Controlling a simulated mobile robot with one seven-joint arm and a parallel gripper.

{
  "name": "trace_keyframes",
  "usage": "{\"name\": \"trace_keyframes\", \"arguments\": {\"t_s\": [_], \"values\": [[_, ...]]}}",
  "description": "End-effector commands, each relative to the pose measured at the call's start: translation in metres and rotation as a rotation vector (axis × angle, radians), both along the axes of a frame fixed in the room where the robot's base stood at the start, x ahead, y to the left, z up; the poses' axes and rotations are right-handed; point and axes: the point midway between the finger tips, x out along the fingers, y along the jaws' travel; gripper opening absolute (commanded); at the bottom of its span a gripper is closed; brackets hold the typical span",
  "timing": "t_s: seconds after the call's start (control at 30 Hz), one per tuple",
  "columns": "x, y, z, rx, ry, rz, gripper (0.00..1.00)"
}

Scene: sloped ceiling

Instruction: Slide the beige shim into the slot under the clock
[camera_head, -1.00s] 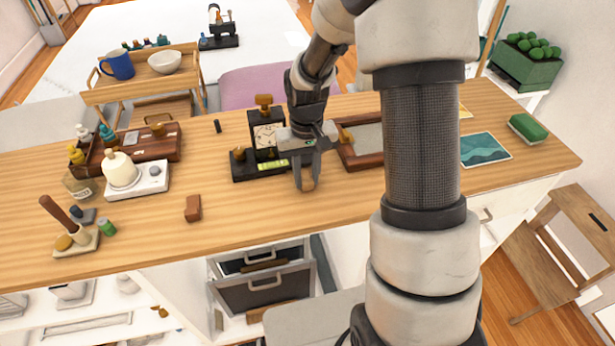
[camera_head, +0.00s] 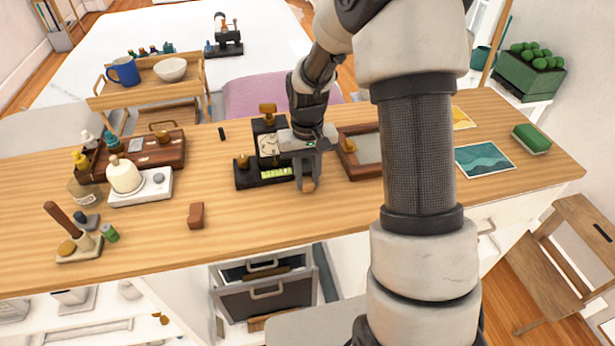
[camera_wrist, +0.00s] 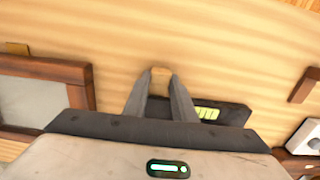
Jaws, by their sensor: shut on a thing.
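The clock (camera_head: 267,145) stands on a black base (camera_head: 247,180) with a green level vial (camera_head: 277,174), near the middle of the wooden bench. My gripper (camera_head: 307,187) is just right of the base, pointing down, and covers part of the clock's right side. In the wrist view my gripper (camera_wrist: 160,76) is shut on the beige shim (camera_wrist: 160,77), whose end shows between the fingertips. The black base (camera_wrist: 232,112) and its vial (camera_wrist: 207,113) lie right of the fingers there. The slot under the clock is not clearly visible.
A framed wooden tray (camera_head: 351,172) lies close on the right of my gripper. A reddish-brown block (camera_head: 196,215) lies at the front left of the clock. The bench (camera_head: 260,225) is bare in front of the base.

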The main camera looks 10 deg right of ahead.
Motion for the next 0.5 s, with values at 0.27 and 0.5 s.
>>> {"name": "trace_keyframes", "arguments": {"t_s": [0.27,0.5], "values": [[0.0041,0.0000,0.0002,0.000,0.000,0.000,0.03],[0.0085,0.0000,0.0002,0.000,0.000,0.000,0.03]]}}
